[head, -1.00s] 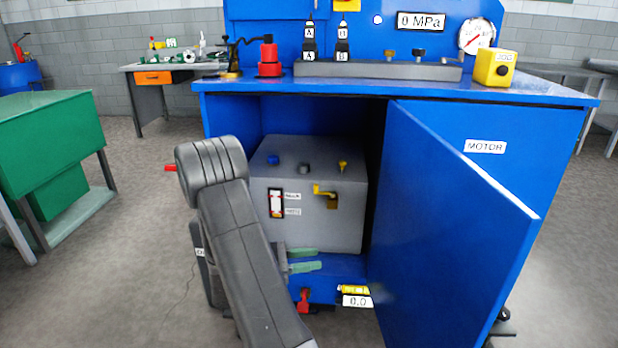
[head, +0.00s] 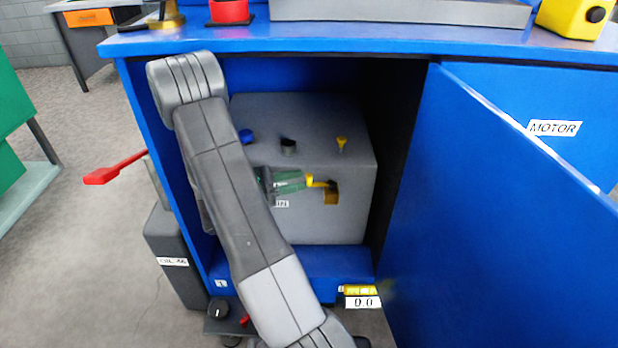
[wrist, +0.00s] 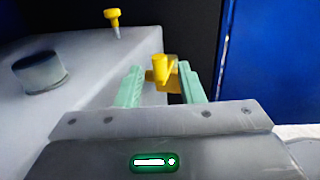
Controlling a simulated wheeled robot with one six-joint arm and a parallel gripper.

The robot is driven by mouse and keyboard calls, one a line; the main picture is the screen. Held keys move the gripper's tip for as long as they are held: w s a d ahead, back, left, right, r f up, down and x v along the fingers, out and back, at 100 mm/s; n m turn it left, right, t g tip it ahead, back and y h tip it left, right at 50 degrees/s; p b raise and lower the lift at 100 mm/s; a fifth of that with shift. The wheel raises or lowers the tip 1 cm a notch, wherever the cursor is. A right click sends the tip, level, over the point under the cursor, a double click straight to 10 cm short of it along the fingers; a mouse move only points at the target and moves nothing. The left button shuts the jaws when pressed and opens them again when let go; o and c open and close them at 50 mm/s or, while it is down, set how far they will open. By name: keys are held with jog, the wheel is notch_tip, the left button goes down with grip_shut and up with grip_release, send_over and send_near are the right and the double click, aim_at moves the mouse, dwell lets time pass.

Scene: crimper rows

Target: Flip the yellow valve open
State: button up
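The yellow valve (head: 328,188) is on the front face of a grey box (head: 348,222) inside the open blue cabinet. Its handle shows at the left of its darker yellow body. In the wrist view the valve (wrist: 160,70) shows ahead, between the green fingertips. My gripper (head: 306,180) is at the handle in the head view, its green fingers pointing right. In the wrist view my gripper (wrist: 164,84) has its fingers apart, one on each side of the valve, with gaps visible. I cannot tell whether either finger touches it.
The blue door (head: 500,200) stands open at the right. On top of the grey box are a blue cap (head: 246,136), a dark cap (head: 288,146) and a small yellow plug (head: 341,143). A red lever (head: 115,172) sticks out left of the cabinet.

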aim_at(309, 183)
jog(key=shift+b+x, duration=0.35)
jog(key=shift+x, duration=1.7)
jog(key=shift+c, duration=0.2)
grip_shut()
